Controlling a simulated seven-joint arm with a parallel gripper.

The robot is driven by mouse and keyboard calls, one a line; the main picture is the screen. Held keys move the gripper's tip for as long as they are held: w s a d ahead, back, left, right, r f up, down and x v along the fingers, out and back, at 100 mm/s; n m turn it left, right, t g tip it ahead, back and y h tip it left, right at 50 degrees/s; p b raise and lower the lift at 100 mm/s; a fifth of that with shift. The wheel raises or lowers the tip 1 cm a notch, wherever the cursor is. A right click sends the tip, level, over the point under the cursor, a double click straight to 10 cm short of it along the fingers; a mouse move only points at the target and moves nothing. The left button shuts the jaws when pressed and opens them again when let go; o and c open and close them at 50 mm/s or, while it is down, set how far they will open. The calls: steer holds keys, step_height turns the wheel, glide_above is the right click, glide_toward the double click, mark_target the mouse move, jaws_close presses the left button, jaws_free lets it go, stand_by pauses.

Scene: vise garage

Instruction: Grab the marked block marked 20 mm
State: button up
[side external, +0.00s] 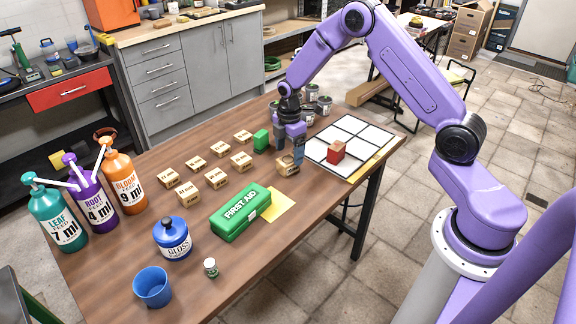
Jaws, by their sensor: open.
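Several light wooden blocks with dark printed marks stand on the brown table in the side external view. Two loose rows include a front-left block (187,196), a middle block (215,178) and a back block (243,136). The print is too small to tell which reads 20 mm. Another wooden block (287,168) stands apart to the right, directly at my gripper's fingertips. My gripper (290,157) points down and is open, its fingers at this block and partly covering it. I cannot tell whether they touch it.
A green block (261,141) stands just left of my gripper. A red block (336,151) is on the white grid board (372,135) to the right. A green first aid box (241,215), yellow paper (280,205), blue jar (172,240), blue cup (153,288) and pump bottles (125,182) stand nearer.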

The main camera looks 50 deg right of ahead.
mark_target(288, 160)
steer(key=shift+w+f, duration=0.15)
steer(key=shift+f, duration=1.25)
steer(key=shift+w+f, duration=0.15)
steer(key=shift+f, duration=1.25)
steer(key=c, duration=1.1)
